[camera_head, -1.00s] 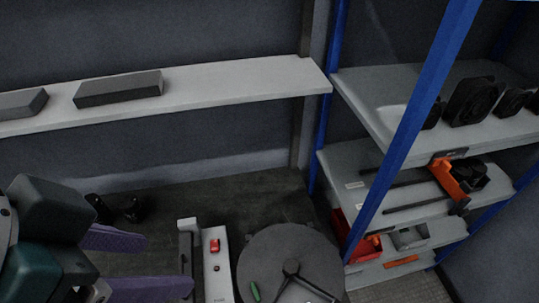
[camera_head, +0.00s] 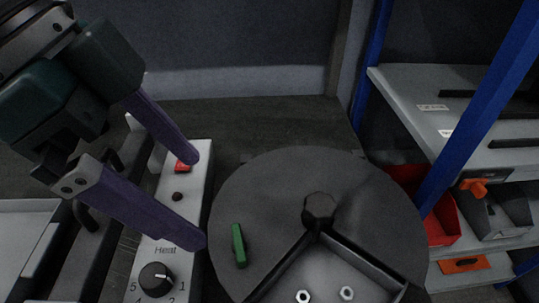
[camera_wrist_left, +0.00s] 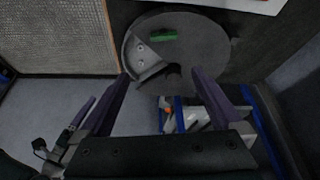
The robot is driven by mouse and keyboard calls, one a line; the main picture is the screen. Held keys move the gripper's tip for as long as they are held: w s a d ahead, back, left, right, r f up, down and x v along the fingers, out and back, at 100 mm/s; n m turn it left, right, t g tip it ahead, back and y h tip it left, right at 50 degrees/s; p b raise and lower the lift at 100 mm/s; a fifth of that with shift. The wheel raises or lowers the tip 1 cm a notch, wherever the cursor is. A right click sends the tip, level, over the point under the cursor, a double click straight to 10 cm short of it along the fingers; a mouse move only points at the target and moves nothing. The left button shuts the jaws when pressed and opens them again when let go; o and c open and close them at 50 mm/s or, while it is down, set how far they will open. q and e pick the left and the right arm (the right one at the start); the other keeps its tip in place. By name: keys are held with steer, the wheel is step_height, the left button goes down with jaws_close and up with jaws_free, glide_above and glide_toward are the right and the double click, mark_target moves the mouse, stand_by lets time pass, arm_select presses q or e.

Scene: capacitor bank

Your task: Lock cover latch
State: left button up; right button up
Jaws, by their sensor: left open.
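A round dark grey turntable-like cover (camera_head: 290,180) lies at the lower middle of the head view, with an open wedge at its front. A small green latch piece (camera_head: 239,246) sits on its left part; it also shows in the left wrist view (camera_wrist_left: 163,36) on the round cover (camera_wrist_left: 205,40). My left gripper (camera_head: 196,199) is open and empty, its two purple fingers spread over the white control panel, just left of the cover. In the left wrist view its fingers (camera_wrist_left: 162,100) spread below the disc. My right gripper is not in view.
The panel (camera_head: 202,190) has a red switch (camera_head: 183,166) and a "Heat" knob (camera_head: 157,279). Two nuts lie in the wedge. A blue-framed shelf with a red bin (camera_head: 440,225) stands at the right. A grey tray (camera_head: 22,212) is at the lower left.

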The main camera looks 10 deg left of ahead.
mark_target(236, 242)
arm_select(q)
steer(key=b+x, duration=0.1)
steer(key=x, duration=0.3)
steer(key=a+b+x, duration=0.1)
steer(key=b+x, duration=0.1)
steer(key=x, duration=0.2)
steer(key=a+f+b+x, duration=0.1)
steer(key=b+x, duration=0.1)
steer(key=x, duration=0.3)
steer(key=shift+a, duration=0.2)
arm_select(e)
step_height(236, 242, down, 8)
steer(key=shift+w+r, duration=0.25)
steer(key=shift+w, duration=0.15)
arm_select(q)
steer(key=shift+r, duration=0.1)
steer(key=shift+c, duration=0.2)
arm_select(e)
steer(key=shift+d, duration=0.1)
